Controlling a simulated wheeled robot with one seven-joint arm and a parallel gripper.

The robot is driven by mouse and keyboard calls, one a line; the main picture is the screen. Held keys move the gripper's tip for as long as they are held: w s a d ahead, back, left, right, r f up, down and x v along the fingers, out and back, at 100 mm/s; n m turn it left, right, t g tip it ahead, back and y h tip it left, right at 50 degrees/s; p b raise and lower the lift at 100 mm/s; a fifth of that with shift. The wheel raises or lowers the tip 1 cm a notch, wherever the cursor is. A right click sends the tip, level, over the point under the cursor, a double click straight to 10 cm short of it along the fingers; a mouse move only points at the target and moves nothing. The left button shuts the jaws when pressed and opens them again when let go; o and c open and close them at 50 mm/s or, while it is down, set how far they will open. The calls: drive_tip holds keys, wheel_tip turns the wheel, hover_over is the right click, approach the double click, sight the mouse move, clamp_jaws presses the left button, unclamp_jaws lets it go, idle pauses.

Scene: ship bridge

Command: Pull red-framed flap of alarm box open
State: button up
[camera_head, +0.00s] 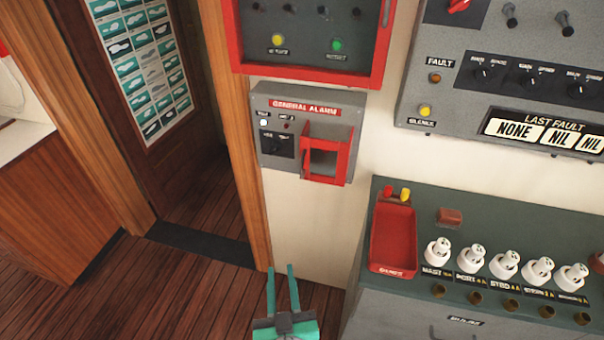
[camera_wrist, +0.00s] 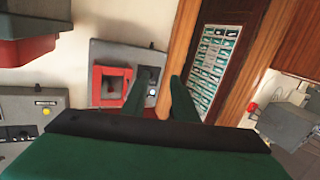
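The grey general alarm box (camera_head: 274,135) is on the white wall in the head view, below a red-framed panel. Its red-framed flap (camera_head: 342,161) covers the box's right part and reaches down past its lower edge; I cannot tell whether it is fully closed. My gripper (camera_head: 281,267) is low in front of the wall, below the box, with its two green fingers apart and nothing between them. The wrist view is turned over: the alarm box (camera_wrist: 151,60) and flap (camera_wrist: 97,86) show beyond the fingers. The gripper (camera_wrist: 156,82) is apart from the flap.
A red-framed panel (camera_head: 381,45) hangs directly above the box. A grey-green console (camera_head: 450,300) with a red tray (camera_head: 393,240) and white knobs stands at the right. A wooden door frame (camera_head: 232,120) is left of the box. The wooden floor (camera_head: 180,295) is clear.

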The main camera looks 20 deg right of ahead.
sight(302, 169)
drive_tip(key=w+d+r+m+h, duration=0.2)
drive_tip(key=w+d+r, duration=0.25)
drive_tip(key=r, duration=0.25)
drive_tip(key=w+d+r+m+h, duration=0.1)
drive_tip(key=w+d+r+h, duration=0.15)
drive_tip(key=w+r, duration=0.3)
drive_tip(key=shift+y, duration=0.35)
drive_tip(key=x, duration=0.6)
drive_tip(key=r+x, duration=0.1)
drive_tip(key=x, duration=0.3)
drive_tip(key=shift+d, duration=0.35)
drive_tip(key=c, duration=0.5)
drive_tip(key=shift+a, duration=0.15)
clamp_jaws()
drive_tip(key=shift+w, duration=0.1)
